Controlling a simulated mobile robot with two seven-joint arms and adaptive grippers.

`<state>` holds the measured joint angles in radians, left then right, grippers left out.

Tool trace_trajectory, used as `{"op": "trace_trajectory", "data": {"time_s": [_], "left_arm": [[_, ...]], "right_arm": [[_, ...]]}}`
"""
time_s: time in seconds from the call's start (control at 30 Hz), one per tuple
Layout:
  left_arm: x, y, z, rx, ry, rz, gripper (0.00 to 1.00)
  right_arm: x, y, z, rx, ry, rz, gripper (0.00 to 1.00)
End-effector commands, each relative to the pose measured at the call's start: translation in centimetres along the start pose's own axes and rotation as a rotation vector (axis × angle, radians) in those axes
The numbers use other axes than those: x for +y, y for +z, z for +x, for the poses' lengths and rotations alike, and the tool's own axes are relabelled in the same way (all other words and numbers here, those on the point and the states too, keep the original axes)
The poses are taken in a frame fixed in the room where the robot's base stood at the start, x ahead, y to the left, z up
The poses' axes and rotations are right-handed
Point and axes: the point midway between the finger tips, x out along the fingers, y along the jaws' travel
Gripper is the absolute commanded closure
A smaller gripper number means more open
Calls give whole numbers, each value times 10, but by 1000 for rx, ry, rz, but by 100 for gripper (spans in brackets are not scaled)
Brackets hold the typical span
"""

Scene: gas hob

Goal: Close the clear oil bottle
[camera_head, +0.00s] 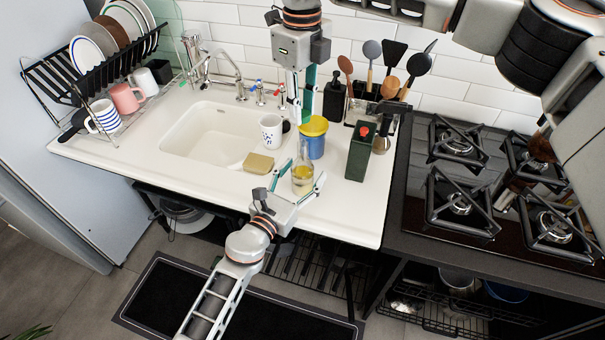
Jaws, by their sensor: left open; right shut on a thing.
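The clear oil bottle (302,181) stands upright near the front edge of the white counter, with yellow oil low in it. My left gripper (307,170) is open at the counter's edge, with one finger on each side of the bottle. I cannot tell whether the fingers touch it. My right gripper (301,118) points down from above, higher than the bottle's neck and behind it. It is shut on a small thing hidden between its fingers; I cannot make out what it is. No cap is clearly visible on the bottle's neck.
A blue tin with a yellow lid (313,138) and a white mug (271,131) stand close behind the bottle. A dark green bottle with a red cap (359,153) is to the right. A sponge (258,163) lies left, by the sink (190,140). The hob (465,215) is further right.

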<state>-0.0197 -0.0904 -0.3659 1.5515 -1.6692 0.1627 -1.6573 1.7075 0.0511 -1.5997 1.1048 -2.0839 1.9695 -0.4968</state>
Motion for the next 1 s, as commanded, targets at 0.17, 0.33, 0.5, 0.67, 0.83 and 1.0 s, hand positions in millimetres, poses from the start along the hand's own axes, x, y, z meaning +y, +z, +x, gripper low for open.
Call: {"op": "trace_trajectory", "data": {"time_s": [0.17, 0.33, 0.5, 0.67, 0.83, 1.0], "left_arm": [[0, 0, 0, 0, 0, 0, 62], [0, 0, 0, 0, 0, 0, 98], [0, 0, 0, 0, 0, 0, 98], [0, 0, 0, 0, 0, 0, 98], [0, 0, 0, 0, 0, 1, 98], [0, 0, 0, 0, 1, 1, 98]], "right_arm": [[0, 0, 0, 0, 0, 0, 85], [0, 0, 0, 0, 0, 0, 85], [0, 0, 13, 2, 2, -1, 85], [0, 0, 35, 2, 3, -1, 85], [0, 0, 49, 0, 4, 0, 85], [0, 0, 50, 0, 4, 0, 85]]}}
